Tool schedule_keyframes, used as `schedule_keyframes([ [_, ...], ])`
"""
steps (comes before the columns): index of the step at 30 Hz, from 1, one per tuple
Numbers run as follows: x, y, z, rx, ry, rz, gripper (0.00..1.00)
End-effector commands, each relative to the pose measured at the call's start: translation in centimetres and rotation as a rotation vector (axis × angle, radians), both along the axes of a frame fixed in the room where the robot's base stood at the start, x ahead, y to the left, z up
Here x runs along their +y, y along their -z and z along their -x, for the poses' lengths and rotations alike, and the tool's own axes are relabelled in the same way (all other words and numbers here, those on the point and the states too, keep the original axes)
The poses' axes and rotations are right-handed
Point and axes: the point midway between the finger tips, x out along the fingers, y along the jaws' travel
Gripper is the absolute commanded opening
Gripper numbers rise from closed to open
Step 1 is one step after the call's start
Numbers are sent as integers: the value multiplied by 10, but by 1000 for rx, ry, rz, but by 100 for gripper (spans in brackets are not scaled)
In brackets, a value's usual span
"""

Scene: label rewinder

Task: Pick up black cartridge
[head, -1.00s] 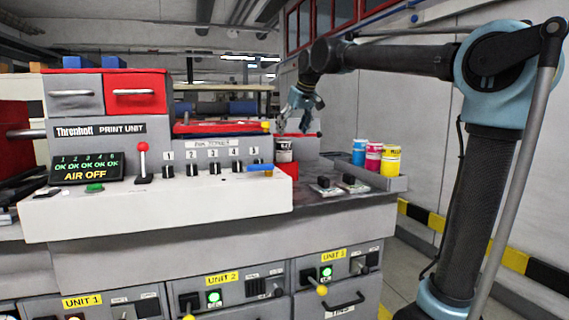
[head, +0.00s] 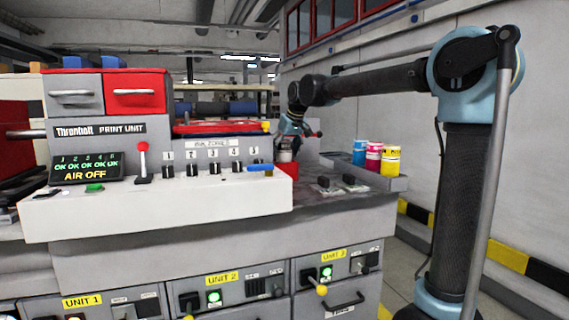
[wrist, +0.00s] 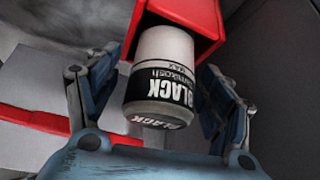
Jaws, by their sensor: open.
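The black cartridge (wrist: 160,80) is a white and grey cylinder with a black band reading "BLACK". In the wrist view it sits at a red holder (wrist: 190,22), between the two blue fingers of my gripper (wrist: 150,105). The fingers stand apart on either side of it, and I see no clear contact. In the head view my gripper (head: 298,128) is above the cartridge (head: 285,156), which is partly hidden there beside the red holder (head: 287,169).
Two small dark-topped items (head: 328,184) lie on the counter. The print unit's control panel (head: 160,208) with knobs and a lever is to the left.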

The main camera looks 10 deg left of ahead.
Motion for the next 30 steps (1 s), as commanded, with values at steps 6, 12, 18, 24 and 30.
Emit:
schedule_keyframes([
  [6, 1, 2, -1, 0, 0, 0, 74],
  [12, 1, 1, 0, 0, 0, 0, 31],
  [18, 0, 1, -1, 0, 0, 0, 16],
  [24, 1, -1, -1, 0, 0, 0, 15],
  [30, 0, -25, 0, 0, 0, 0, 15],
])
